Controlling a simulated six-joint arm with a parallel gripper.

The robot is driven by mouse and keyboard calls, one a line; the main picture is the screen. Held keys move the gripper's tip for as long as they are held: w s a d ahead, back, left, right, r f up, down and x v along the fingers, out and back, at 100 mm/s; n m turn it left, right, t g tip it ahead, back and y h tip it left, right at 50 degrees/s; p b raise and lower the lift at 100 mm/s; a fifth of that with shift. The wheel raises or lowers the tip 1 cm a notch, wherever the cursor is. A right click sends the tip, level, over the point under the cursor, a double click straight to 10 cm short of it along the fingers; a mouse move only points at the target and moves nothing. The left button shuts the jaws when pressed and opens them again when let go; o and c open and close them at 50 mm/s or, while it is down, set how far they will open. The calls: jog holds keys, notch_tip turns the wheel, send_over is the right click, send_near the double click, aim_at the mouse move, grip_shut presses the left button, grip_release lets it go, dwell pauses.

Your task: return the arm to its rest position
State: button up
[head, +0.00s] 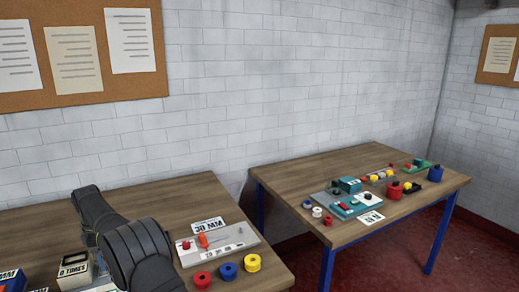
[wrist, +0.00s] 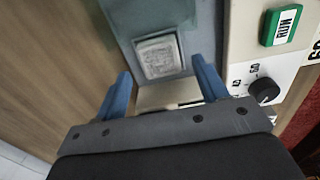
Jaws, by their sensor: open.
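My gripper (wrist: 161,67) shows in the wrist view with its two blue fingers spread apart and nothing held between them. Beyond the fingers is a grey-blue panel (wrist: 128,14) with a pale square plate (wrist: 159,56) on it. I cannot tell how far the fingertips are from the plate. In the head view, dark links of my arm reach over the near table at the lower left. The gripper itself cannot be made out there.
The wrist view shows a green RUN button (wrist: 283,25) and a black dial (wrist: 264,91) at right. In the head view, a grey board (head: 217,245) and red, blue and yellow rolls (head: 253,263) lie beside my arm. A second table (head: 293,172) carries several devices and spools.

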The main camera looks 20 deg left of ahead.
jog(key=w+d+r, duration=0.7)
jog(key=d+r, duration=0.2)
jog(key=d, duration=0.1)
jog(key=w+d+f+m, duration=0.1)
jog(key=w+d+m, duration=0.1)
jog(key=d+m, duration=0.75)
jog(key=w+d+f+m, duration=0.1)
jog(key=d+m, duration=0.7)
jog(key=d, duration=0.3)
jog(key=shift+s+a+f, duration=0.25)
jog(key=shift+a+f, duration=0.35)
jog(key=shift+a, duration=0.1)
jog(key=shift+s+a+f, duration=0.25)
jog(key=shift+a+f, duration=0.3)
jog(key=shift+a, duration=0.15)
